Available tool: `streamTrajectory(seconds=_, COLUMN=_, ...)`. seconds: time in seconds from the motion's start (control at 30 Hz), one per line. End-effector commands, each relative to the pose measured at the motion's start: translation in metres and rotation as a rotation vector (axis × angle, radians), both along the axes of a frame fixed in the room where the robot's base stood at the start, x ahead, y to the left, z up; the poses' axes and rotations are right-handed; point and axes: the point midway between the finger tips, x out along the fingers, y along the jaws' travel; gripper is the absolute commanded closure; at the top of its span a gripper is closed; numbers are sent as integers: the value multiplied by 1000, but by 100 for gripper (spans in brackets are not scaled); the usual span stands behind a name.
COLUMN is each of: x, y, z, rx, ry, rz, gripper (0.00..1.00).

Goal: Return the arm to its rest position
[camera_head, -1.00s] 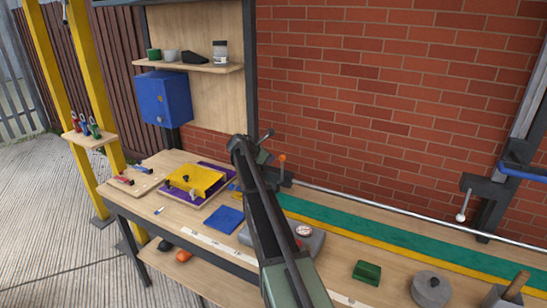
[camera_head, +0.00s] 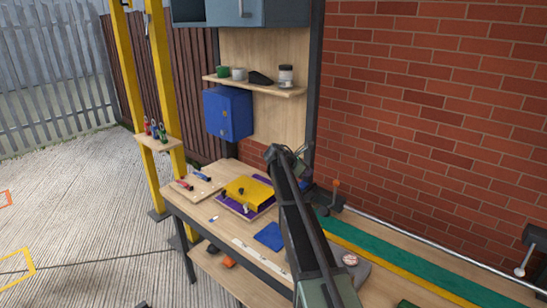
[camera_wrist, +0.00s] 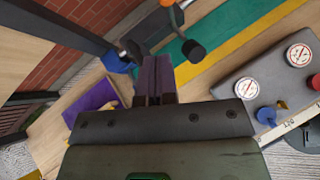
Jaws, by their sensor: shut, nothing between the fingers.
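My gripper (camera_wrist: 157,65) shows in the wrist view with its two dark fingers together and nothing between them. It is above the workbench (camera_head: 213,233). In the head view my arm rises from the bottom edge, with its raised elbow end in front of the bench's back edge. The arm hides part of the bench there, and the fingers cannot be made out in that view. No rest position is marked in either view.
A lever with an orange knob (camera_wrist: 175,18) stands close beyond the fingers. A grey gauge panel (camera_wrist: 270,80) is right of them, a purple mat (camera_wrist: 92,100) left. In the head view, a yellow box (camera_head: 248,191), blue cabinet (camera_head: 228,113) and shelf (camera_head: 255,87) stand left of my arm.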

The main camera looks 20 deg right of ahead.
Motion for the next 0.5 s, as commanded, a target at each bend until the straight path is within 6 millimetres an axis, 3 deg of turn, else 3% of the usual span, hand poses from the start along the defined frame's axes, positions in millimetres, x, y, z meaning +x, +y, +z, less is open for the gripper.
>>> streamTrajectory(seconds=0.17, x=-3, y=2, z=-3, rx=30, ry=-138, rz=-117, gripper=100)
streamTrajectory(seconds=0.23, x=-26, y=16, z=-14, rx=120, ry=-307, rz=-286, gripper=100)
streamTrajectory(seconds=0.27, x=-47, y=27, z=-21, rx=176, ry=-394, rz=-385, gripper=100)
streamTrajectory(seconds=0.3, x=-80, y=51, z=-31, rx=263, ry=-508, rz=-534, gripper=100)
streamTrajectory(seconds=0.4, x=-156, y=121, z=-51, rx=451, ry=-702, rz=-880, gripper=100)
streamTrajectory(seconds=0.5, x=-230, y=189, z=-63, rx=588, ry=-779, rz=-1176, gripper=100)
